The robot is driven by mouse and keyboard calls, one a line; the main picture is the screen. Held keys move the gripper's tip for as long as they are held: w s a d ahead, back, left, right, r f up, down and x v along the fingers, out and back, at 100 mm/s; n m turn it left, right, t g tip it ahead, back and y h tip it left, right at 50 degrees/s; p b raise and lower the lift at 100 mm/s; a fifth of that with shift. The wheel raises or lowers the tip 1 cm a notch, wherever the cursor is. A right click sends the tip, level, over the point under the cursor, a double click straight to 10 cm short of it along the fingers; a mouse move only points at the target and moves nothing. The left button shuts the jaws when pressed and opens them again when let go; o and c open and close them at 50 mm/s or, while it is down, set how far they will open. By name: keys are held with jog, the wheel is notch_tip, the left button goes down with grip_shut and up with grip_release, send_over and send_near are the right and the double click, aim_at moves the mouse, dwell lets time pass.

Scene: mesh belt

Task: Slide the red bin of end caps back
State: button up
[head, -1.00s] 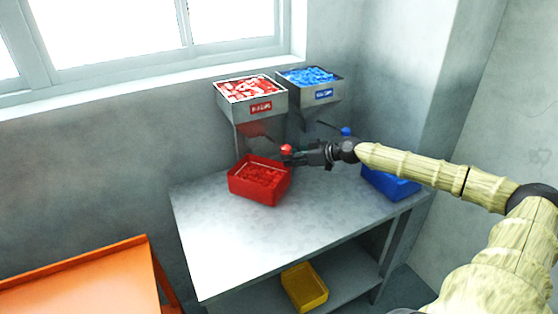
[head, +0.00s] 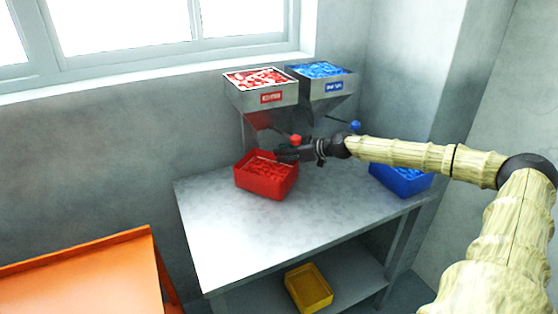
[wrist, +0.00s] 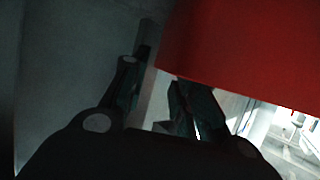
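The red bin (head: 265,189) holds red end caps and stands on the grey table below the red hopper. My gripper (head: 279,154) reaches in from the right at the bin's back right corner, close to its rim. In the wrist view the two dark fingers (wrist: 162,85) are apart, with a grey strip showing between them. A large red surface, which looks like the bin (wrist: 240,50), fills the upper right beside the right finger. I cannot tell whether a finger touches it.
A red knob (head: 295,140) sits just above my gripper. The red hopper (head: 262,98) and blue hopper (head: 322,88) stand behind. A blue bin (head: 405,183) is at right. The table's front left (head: 235,235) is clear. A yellow bin (head: 309,288) lies on the lower shelf.

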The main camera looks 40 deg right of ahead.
jog(key=shift+w+f+b, duration=0.55)
jog(key=shift+w+b, duration=0.1)
jog(key=shift+b, duration=0.3)
jog(key=shift+w+a+b, duration=0.25)
jog(key=shift+w+b, duration=0.25)
jog(key=shift+a, duration=0.1)
grip_shut()
